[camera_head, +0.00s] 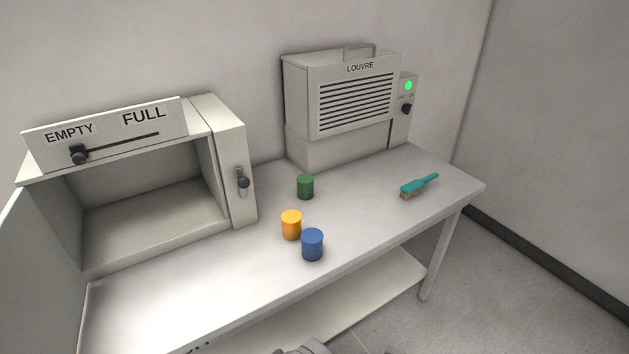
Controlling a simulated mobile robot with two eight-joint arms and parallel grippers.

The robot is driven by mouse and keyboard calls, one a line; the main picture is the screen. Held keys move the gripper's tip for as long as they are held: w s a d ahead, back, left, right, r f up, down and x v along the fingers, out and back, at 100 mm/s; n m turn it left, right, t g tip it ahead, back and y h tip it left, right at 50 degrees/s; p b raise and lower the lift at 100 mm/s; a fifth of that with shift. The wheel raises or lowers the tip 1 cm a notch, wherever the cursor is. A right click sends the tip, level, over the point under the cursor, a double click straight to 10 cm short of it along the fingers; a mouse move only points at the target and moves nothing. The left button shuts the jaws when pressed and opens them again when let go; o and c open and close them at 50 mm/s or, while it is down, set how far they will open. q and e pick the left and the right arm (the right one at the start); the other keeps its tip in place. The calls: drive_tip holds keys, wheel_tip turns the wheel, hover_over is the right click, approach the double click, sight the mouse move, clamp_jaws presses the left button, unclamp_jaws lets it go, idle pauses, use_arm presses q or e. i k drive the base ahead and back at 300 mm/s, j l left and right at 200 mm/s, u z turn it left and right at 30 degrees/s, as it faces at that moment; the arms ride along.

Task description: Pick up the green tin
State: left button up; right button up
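The green tin (305,187) is a small dark green cylinder. It stands upright on the white table (380,228), in front of the louvre unit and right of the open box. Nothing touches it. Neither of my grippers shows in the head view. A grey rounded part, cut off at the bottom edge, may be mine.
An orange tin (291,225) and a blue tin (312,245) stand in front of the green tin. A teal brush (419,185) lies to the right. The louvre unit (340,110) stands behind. The open box (150,225) with its EMPTY/FULL slider (79,154) is left.

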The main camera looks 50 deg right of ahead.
sight(305, 181)
drive_tip(key=i+l, duration=0.1)
drive_tip(key=l, duration=1.4)
drive_tip(key=i, duration=0.05)
